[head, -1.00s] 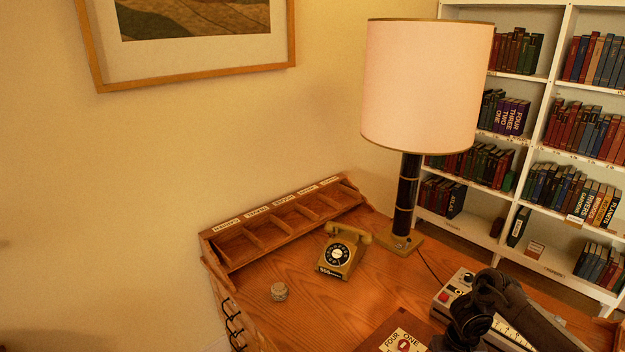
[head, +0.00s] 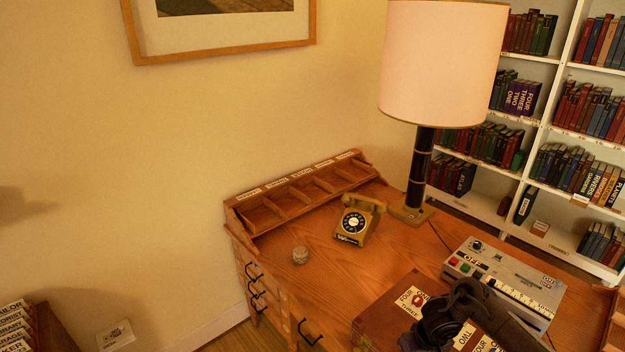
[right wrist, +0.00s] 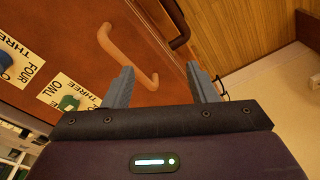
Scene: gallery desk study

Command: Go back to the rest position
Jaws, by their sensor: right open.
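My right arm (head: 462,305) reaches in from the lower right in the head view, over the brown box at the desk's front. Its fingers cannot be made out there. In the right wrist view my right gripper (right wrist: 163,84) is open, with two grey fingers apart and nothing held between them. A copper-coloured handle (right wrist: 120,50) on a brown panel lies beyond the fingers; I cannot tell how far. My left gripper is in neither view.
The brown box (head: 375,325) has number labels. A grey control unit (head: 510,278), phone (head: 358,221), small round pot (head: 300,255) and tall lamp (head: 422,170) stand on the desk (head: 320,285). Bare desk lies left of the box.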

